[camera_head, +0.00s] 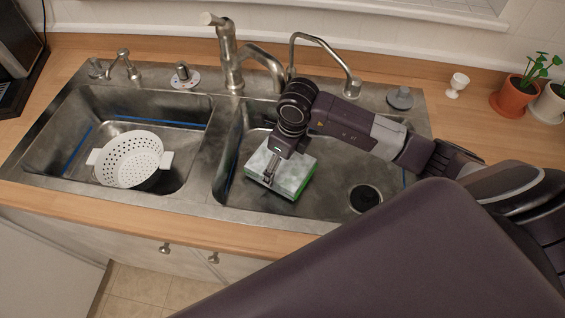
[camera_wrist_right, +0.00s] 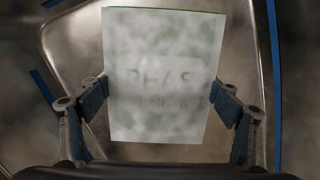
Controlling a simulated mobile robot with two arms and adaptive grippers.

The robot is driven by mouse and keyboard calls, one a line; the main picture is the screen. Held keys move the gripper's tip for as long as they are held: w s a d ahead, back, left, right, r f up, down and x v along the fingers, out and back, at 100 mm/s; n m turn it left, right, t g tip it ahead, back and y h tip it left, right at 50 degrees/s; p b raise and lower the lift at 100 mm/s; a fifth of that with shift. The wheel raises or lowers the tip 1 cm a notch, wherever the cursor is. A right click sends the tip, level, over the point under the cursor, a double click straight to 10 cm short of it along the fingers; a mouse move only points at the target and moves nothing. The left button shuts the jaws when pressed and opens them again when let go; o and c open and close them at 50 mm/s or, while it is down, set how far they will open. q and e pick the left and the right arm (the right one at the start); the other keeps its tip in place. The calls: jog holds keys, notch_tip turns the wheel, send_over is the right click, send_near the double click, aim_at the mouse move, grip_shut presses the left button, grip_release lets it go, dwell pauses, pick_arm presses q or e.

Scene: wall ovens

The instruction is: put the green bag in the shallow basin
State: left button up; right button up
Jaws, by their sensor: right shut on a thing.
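The green bag (camera_head: 292,172) is a block-shaped pack with a pale, mottled top and a bright green side. In the wrist view the bag (camera_wrist_right: 163,50) fills the middle, with faint lettering that reads like "PEAS". My right gripper (camera_head: 270,174) points down at the bag in the right basin (camera_head: 325,195) and is shut on it, one finger on each side. I cannot tell whether the bag touches the basin floor. My left gripper is not in view.
The white colander (camera_head: 130,158) takes up much of the left basin. A divider (camera_head: 212,150) separates the basins. Faucets (camera_head: 230,55) rise at the back. A drain (camera_head: 364,198) lies right of the bag. Potted plants (camera_head: 512,97) and a white cup (camera_head: 456,84) stand on the right counter.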

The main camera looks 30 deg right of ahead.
jog(key=shift+s+d+f, duration=0.1)
jog(key=shift+f, duration=0.4)
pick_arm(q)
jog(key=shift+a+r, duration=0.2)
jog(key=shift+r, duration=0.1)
pick_arm(e)
jog(key=shift+d, duration=0.1)
jog(key=shift+f, duration=0.15)
jog(key=o, duration=1.5)
jog(key=shift+s, duration=0.1)
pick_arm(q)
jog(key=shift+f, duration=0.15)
